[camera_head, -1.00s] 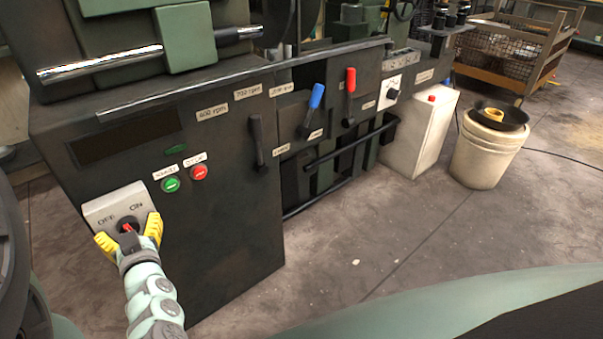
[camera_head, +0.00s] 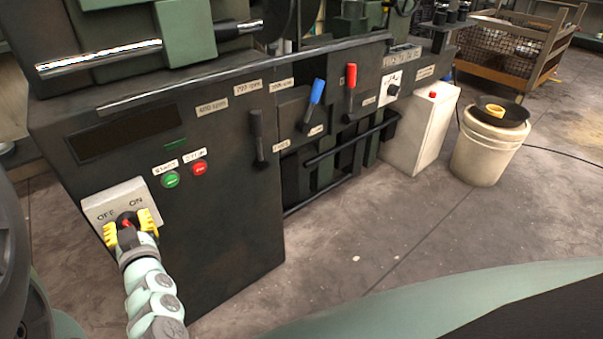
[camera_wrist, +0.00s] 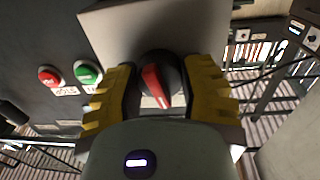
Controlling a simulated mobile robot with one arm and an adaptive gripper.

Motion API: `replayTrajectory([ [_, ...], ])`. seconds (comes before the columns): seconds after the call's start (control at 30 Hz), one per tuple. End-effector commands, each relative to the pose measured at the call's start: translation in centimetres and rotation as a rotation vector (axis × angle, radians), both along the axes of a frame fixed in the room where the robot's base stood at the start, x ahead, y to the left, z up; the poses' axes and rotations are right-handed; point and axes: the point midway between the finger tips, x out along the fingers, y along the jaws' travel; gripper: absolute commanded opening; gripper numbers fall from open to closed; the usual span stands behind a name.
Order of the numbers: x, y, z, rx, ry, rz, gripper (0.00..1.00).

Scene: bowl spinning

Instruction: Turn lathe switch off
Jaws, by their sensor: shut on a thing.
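The lathe switch is a dark round knob with a red pointer (camera_head: 126,223) on a light grey plate (camera_head: 100,205) marked OFF on the left and ON on the right. My gripper (camera_head: 129,229) has its yellow-padded fingers on both sides of the knob and is shut on it. In the wrist view the knob (camera_wrist: 151,82) sits between the two fingers, with its red pointer slanted. The fingers and wrist hide part of the knob in both views, so I cannot tell exactly which mark it points to.
A green button (camera_head: 170,180) and a red button (camera_head: 200,168) sit on the lathe panel (camera_head: 230,215) just right of the switch. Levers with black, blue and red handles stand farther right. A white bucket (camera_head: 480,160) stands on the open floor.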

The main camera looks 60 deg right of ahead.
Motion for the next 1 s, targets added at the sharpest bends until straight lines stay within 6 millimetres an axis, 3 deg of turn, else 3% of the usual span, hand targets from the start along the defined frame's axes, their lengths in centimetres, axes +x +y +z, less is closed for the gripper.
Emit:
replayTrajectory([
  [0.6, 0.12, 0.22, -0.25, -0.411, 0.111, 0.006, 0.05],
  [1.0, 0.11, 0.23, -0.12, -0.566, 0.159, 0.006, 0.05],
])
